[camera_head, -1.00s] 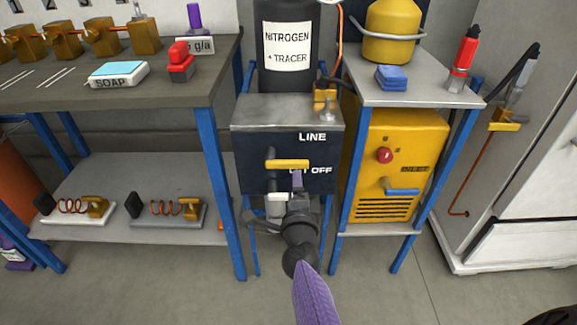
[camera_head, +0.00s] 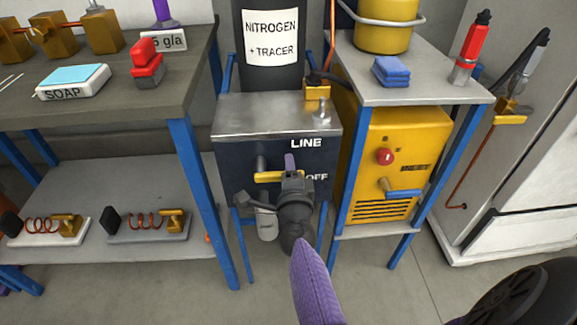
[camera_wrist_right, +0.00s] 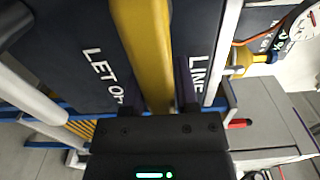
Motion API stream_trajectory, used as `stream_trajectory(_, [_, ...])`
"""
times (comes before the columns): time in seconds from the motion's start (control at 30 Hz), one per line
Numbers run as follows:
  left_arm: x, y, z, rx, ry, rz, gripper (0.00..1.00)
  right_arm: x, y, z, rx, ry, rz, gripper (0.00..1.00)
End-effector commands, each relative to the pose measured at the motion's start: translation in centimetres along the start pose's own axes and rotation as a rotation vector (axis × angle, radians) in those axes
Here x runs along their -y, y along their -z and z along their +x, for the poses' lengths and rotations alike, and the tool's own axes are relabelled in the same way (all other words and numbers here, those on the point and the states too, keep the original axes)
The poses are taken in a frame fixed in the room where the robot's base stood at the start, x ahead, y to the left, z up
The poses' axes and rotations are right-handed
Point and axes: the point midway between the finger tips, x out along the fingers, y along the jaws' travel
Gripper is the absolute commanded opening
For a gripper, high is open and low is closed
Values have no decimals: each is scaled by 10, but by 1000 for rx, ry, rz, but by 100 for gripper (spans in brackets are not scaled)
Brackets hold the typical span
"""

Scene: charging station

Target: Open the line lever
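The line lever is a yellow horizontal handle (camera_head: 268,177) on the front of a dark box (camera_head: 235,160) with a grey top, below the word LINE. My right gripper (camera_head: 291,166) is at the lever's right end, with a purple finger showing just above the handle. In the right wrist view the yellow handle (camera_wrist_right: 150,45) runs into the space between the fingers. The purple finger (camera_wrist_right: 185,80) lies close along its right side. My left gripper is out of view.
A black nitrogen cylinder (camera_head: 272,75) stands behind the box. A blue-legged table (camera_head: 185,105) is on the left, holding a soap box (camera_head: 72,82). A yellow machine (camera_head: 405,150) with a red knob stands under a small shelf (camera_head: 420,85) close on the right.

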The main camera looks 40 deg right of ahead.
Motion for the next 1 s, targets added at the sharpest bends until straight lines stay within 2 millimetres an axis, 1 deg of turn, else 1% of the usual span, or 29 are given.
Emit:
stream_trajectory(0.03, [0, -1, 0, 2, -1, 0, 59, 0, 0, 0, 0, 0, 0, 25])
stream_trajectory(0.13, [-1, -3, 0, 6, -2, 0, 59, 0, 0, 0, 0, 0, 0, 4])
stream_trajectory(0.17, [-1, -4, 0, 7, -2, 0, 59, 0, 0, 0, 0, 0, 0, 0])
stream_trajectory(0.4, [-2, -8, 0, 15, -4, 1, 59, 0, 0, 0, 0, -1, 0, 0])
stream_trajectory(0.67, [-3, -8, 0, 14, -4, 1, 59, -1, 0, 0, 1, -1, -1, 0])
stream_trajectory(1.0, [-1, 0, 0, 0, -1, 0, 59, -1, 0, 0, 1, -2, -1, 0])
